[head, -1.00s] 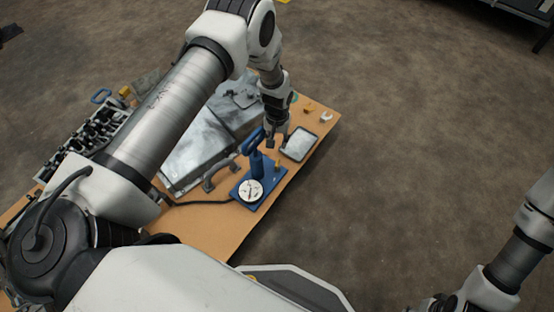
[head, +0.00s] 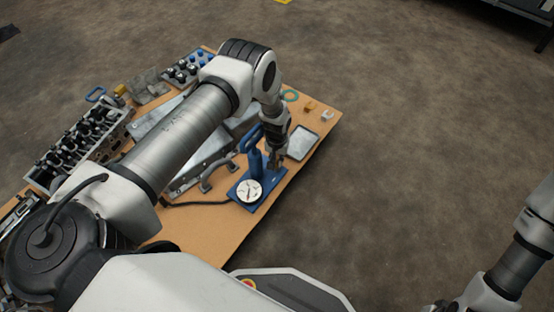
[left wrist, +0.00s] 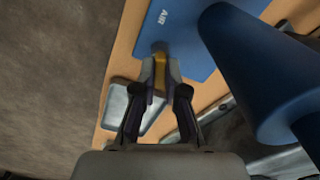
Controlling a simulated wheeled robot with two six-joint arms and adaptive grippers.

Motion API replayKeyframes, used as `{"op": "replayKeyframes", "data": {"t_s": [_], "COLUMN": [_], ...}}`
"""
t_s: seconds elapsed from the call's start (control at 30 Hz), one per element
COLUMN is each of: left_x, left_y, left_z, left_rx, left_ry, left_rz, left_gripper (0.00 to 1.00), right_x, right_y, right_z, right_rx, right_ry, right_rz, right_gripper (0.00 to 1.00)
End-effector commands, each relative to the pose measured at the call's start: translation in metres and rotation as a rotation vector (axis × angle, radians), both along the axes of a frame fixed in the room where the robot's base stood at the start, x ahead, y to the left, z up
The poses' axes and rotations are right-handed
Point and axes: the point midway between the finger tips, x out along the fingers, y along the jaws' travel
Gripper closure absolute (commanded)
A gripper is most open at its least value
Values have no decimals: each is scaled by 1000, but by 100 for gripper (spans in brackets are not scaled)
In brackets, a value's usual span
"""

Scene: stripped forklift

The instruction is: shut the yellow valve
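The blue pump-like fixture (head: 256,162) stands on the tan table, with a white round dial (head: 249,191) on its blue base plate (head: 273,183). In the left wrist view, the base plate (left wrist: 187,45) is marked AIR and a large blue cylinder (left wrist: 250,60) is at right. The yellow valve (left wrist: 160,70) lies between the fingertips of my left gripper (left wrist: 161,78). I cannot tell whether both fingers press on it. In the head view my left gripper (head: 276,164) hides the valve. My right gripper is not in view; only my right arm shows.
A grey tray (head: 302,142) lies just right of the fixture, near the edge of the table (head: 205,225). An engine-like block (head: 80,148) stands further left. Open floor is to the right.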

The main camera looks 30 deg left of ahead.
Motion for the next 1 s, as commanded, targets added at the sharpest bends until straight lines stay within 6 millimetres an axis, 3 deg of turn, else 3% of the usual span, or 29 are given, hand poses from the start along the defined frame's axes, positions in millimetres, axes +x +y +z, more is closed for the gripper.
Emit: {"op": "replayKeyframes", "data": {"t_s": [0.23,0.57,0.83,0.9,0.93,1.0], "left_x": [0,0,0,0,0,0], "left_y": [0,0,0,0,0,0], "left_z": [-1,-1,0,-1,-1,-1], "left_rx": [0,1,2,2,2,2], "left_ry": [0,2,3,3,3,3], "left_rz": [-31,-384,-400,-399,-399,-398], "left_gripper": [100,100,100,71,64,64], "right_x": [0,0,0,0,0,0], "right_y": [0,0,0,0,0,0], "right_z": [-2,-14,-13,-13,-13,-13], "right_rx": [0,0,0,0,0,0], "right_ry": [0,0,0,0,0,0], "right_rz": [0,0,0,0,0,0], "right_gripper": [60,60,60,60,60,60]}}
